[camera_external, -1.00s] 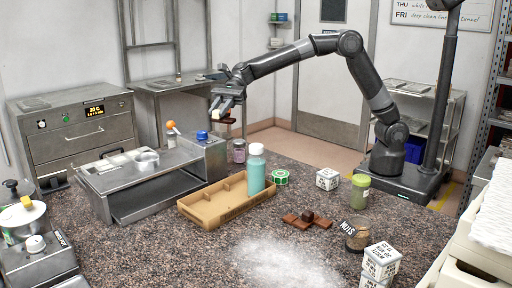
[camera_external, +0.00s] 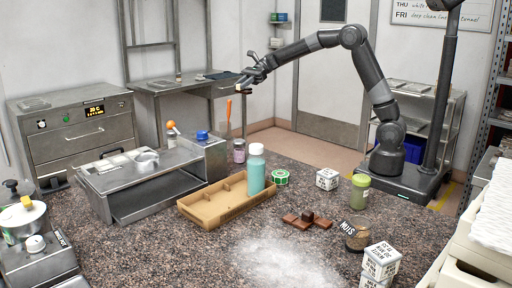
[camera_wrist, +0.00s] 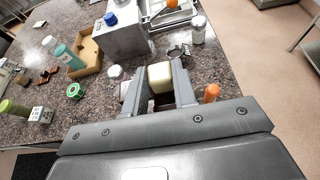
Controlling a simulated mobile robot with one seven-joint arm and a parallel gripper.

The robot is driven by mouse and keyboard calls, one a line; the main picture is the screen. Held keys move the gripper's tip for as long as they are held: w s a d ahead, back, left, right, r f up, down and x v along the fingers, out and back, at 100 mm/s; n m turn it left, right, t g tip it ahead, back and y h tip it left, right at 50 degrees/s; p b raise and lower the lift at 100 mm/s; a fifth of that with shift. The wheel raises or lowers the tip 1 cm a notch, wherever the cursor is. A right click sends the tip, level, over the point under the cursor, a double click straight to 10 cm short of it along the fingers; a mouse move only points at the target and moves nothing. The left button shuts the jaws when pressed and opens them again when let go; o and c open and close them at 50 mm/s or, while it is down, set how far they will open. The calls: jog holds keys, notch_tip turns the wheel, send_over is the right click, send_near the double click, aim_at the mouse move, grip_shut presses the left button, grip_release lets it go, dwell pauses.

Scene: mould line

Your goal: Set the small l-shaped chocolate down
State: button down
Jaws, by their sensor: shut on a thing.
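My gripper (camera_external: 243,86) is raised in the air beyond the far edge of the counter, near the back wall table. In the wrist view its fingers (camera_wrist: 155,85) are shut on a pale cream piece with a dark brown part below it. This piece (camera_wrist: 160,78) appears to be the small l-shaped chocolate; its L shape is not clear from this angle. In the external view it is too small to make out well. Several brown chocolate pieces (camera_external: 307,220) lie together on the counter, apart from my gripper.
A cardboard tray (camera_external: 210,212) and a teal bottle (camera_external: 257,172) stand mid-counter. A steel machine (camera_external: 150,180) is at left. An orange-handled tool (camera_external: 229,106) stands upright below my gripper. A green-lidded jar (camera_external: 361,194) and nuts jar (camera_external: 356,237) are right. White powder covers the front counter.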

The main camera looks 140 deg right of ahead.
notch_tip(320, 180, down, 11)
jog(key=x, duration=0.4)
jog(key=a+f+x, duration=0.1)
jog(key=x, duration=0.4)
jog(key=a+f+x, duration=0.1)
jog(key=x, duration=0.3)
jog(key=shift+s+a+f, duration=0.15)
jog(key=shift+f, duration=1.9)
jog(key=shift+f, duration=0.15)
jog(key=c, duration=1.2)
grip_release()
jog(key=shift+o, duration=0.2)
jog(key=v, duration=1.2)
